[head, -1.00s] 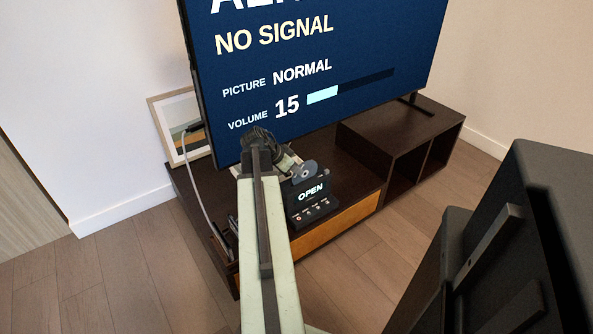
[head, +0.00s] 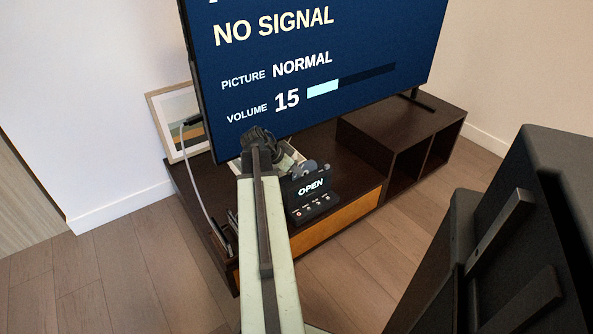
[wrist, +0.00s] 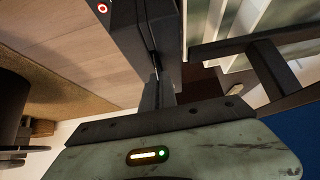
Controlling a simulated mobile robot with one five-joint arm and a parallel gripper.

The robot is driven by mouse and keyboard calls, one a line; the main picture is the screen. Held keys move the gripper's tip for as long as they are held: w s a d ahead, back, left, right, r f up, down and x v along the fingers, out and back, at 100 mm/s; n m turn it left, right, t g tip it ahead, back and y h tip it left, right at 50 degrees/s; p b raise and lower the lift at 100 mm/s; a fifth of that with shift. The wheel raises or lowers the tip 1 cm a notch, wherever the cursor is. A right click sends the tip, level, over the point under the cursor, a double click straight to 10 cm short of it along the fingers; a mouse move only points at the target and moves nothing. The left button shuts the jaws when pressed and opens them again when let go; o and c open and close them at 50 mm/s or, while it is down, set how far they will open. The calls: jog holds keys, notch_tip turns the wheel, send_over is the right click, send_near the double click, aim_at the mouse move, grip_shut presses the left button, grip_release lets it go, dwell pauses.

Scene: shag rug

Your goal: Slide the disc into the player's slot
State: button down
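The player (head: 318,206) is a dark unit on the low cabinet, with a small screen reading OPEN and a row of buttons. The grey disc (head: 308,166) stands at the top of its screen, and the lower part is hidden behind it. My gripper (head: 296,166) reaches in from the left with its tip at the disc. In the wrist view my gripper's dark fingers (wrist: 158,60) are close together; the disc cannot be made out there. A red-ringed button (wrist: 102,8) shows at the top edge. How far the disc is in the slot cannot be told.
A large TV (head: 320,70) stands just behind on the dark cabinet (head: 365,150). A framed picture (head: 170,105) leans at the wall on the left, and a white cable (head: 197,195) hangs nearby. A dark speaker-like block (head: 540,230) fills the right foreground.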

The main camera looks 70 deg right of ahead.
jog(key=shift+f+b, duration=0.4)
jog(key=shift+f, duration=0.1)
jog(key=c, duration=1.6)
grip_release()
jog(key=shift+r, duration=0.15)
jog(key=p+v, duration=0.6)
jog(key=v, duration=0.1)
jog(key=shift+w+a+r, duration=0.1)
jog(key=shift+a+r, duration=0.05)
jog(key=shift+r, duration=0.1)
jog(key=shift+f, duration=0.15)
